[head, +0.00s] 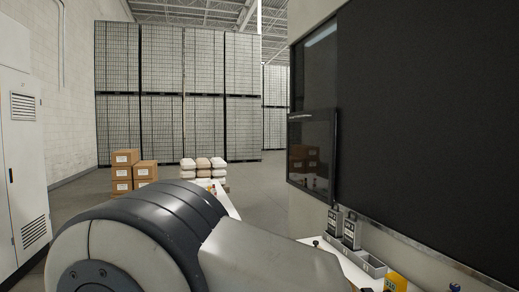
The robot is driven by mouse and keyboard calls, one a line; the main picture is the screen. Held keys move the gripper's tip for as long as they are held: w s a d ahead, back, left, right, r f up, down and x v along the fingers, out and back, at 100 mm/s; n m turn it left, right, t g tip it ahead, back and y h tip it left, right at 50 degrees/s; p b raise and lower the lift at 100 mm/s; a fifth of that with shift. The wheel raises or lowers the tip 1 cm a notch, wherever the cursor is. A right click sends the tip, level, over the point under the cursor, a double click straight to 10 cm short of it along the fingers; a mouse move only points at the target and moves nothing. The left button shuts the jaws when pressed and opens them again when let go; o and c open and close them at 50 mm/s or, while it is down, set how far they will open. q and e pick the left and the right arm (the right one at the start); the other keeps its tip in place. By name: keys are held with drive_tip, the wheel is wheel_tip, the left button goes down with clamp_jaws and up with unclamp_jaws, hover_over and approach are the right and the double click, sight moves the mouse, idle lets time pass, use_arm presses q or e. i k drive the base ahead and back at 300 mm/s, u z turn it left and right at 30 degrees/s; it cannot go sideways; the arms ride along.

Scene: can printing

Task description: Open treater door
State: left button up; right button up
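I cannot tell for sure which panel is the treater door. On the right, a light-coloured machine (308,208) carries a dark glassy panel with a thin frame (311,158), which seems to stand out at an angle. A large black panel (435,120) covers most of the machine's face. On the far left stands a white cabinet (18,150) with vents and a small dark handle; its door looks shut. A thick grey link of my own arm fills the bottom middle. Neither gripper shows in this view.
A white ledge (344,266) below the machine holds grey bins (373,264), dark handheld devices (349,232) and a yellow item (396,282). Cardboard boxes (123,171) and white sacks (204,166) stand farther back. Tall caged stacks (162,122) line the rear. Open floor lies between.

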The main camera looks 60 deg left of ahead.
sight(310, 135)
drive_tip(key=u, duration=1.9)
drive_tip(key=i, duration=1.45)
drive_tip(key=u, duration=0.4)
drive_tip(key=i, duration=1.9)
drive_tip(key=z, duration=0.25)
